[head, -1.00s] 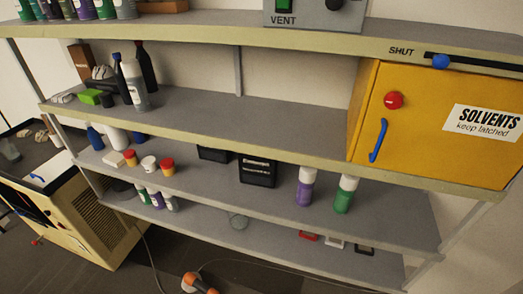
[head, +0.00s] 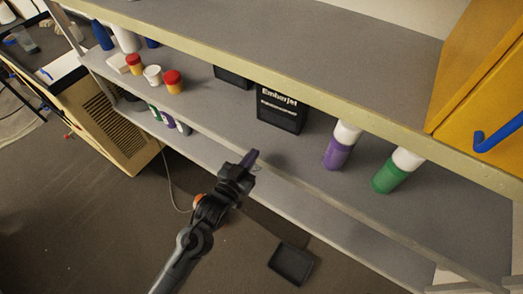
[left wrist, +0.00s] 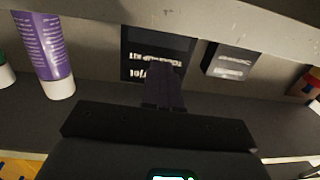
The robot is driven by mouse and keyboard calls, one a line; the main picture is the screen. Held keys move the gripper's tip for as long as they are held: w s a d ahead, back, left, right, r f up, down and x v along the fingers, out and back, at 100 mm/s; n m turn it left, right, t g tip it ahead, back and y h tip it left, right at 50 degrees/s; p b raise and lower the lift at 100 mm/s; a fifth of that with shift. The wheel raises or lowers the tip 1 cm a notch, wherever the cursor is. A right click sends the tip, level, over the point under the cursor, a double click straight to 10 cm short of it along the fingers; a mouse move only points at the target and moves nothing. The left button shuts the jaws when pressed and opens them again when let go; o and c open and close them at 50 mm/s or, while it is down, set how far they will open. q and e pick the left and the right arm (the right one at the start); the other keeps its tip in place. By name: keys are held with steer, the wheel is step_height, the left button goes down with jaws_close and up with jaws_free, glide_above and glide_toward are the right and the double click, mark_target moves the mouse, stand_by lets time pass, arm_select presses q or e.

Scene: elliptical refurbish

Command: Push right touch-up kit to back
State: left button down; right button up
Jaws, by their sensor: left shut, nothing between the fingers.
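The right touch-up kit is a black box with white "Emberjet" lettering (head: 280,112), standing on the middle shelf (head: 232,105) between the other black kit (head: 231,78) and the purple bottle (head: 341,147). My left gripper (head: 250,160) is shut and empty, in front of that shelf's edge, pointing toward the kit. In the left wrist view the kit (left wrist: 139,50) appears with its lettering upside down, straight beyond the dark shut fingers (left wrist: 163,88), which cover part of its face. I cannot tell whether they touch it. My right gripper is not in view.
A green bottle (head: 397,171) stands right of the purple one. Red-lidded and white jars (head: 153,75) stand left of the kits. The upper shelf's edge (head: 270,84) lies above the kits. A dark square object (head: 291,263) shows below the shelves.

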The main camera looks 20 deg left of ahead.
arm_select(q)
steer(key=w+b, duration=0.1)
steer(key=w, duration=0.1)
steer(key=w+b, duration=0.1)
steer(key=w, duration=0.1)
steer(key=w+b, duration=0.1)
steer(key=w, duration=0.2)
steer(key=shift+d+r, duration=0.2)
steer(key=shift+d, duration=0.2)
steer(key=shift+w+d, duration=0.15)
steer(key=shift+w, duration=1.25)
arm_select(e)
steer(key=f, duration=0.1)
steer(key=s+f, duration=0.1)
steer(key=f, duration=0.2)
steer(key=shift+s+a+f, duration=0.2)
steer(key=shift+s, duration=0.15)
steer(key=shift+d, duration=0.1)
arm_select(q)
steer(key=shift+w+f, duration=0.1)
steer(key=shift+w, duration=0.1)
steer(key=shift+w+d+b, duration=0.2)
steer(key=shift+w+b, duration=0.25)
steer(key=shift+w, duration=0.7)
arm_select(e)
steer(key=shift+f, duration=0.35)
